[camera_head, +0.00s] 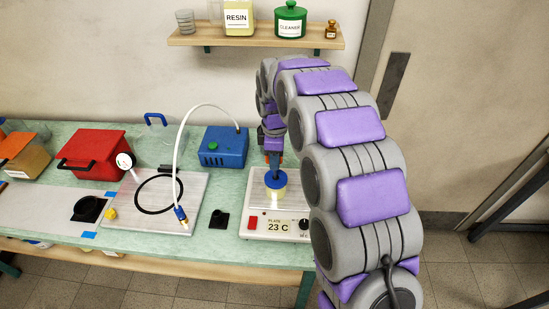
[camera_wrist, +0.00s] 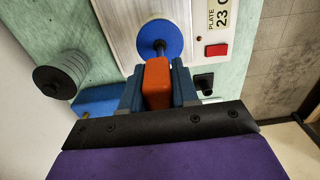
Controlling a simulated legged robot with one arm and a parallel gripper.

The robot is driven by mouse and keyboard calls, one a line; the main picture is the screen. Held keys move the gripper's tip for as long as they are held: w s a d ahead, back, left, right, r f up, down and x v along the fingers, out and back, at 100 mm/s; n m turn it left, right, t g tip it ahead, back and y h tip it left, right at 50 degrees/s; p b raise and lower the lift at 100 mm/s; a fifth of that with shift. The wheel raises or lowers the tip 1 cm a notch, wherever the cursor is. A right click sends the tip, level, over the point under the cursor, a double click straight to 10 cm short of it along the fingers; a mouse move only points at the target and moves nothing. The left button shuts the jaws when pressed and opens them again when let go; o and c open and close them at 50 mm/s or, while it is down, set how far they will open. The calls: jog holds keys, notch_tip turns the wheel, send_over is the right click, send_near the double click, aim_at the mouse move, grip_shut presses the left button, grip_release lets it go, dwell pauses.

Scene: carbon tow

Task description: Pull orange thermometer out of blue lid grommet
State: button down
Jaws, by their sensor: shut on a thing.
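The orange thermometer (camera_wrist: 157,82) is between the two blue fingers of my gripper (camera_wrist: 158,88) in the wrist view, and the gripper is shut on its orange head. A thin grey stem runs from the head to the middle of the round blue lid (camera_wrist: 168,33). How deep the stem sits in the grommet I cannot tell. In the head view the blue lid (camera_head: 275,180) tops a pale yellow cup (camera_head: 277,193) on the hot plate. My gripper (camera_head: 273,158) points down just above the lid there, and the thermometer is mostly hidden.
The white hot plate (camera_head: 257,210) reads 23 C. Behind it stands a blue box (camera_head: 223,148) with a white hose (camera_head: 182,130). A metal plate (camera_head: 190,187), black ring and red case (camera_head: 93,153) lie left. A shelf (camera_head: 255,40) with bottles hangs above.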

jog(key=shift+r+p, duration=0.8)
jog(key=shift+r, duration=0.75)
jog(key=shift+r, duration=0.1)
jog(key=shift+r+p, duration=1)
jog(key=shift+r, duration=0.4)
jog(key=shift+r, duration=0.1)
jog(key=shift+r+p, duration=0.95)
jog(key=shift+r, duration=0.45)
jog(key=shift+r+p, duration=0.95)
jog(key=shift+r, duration=0.55)
jog(key=shift+r+p, duration=0.95)
jog(key=shift+r, duration=0.55)
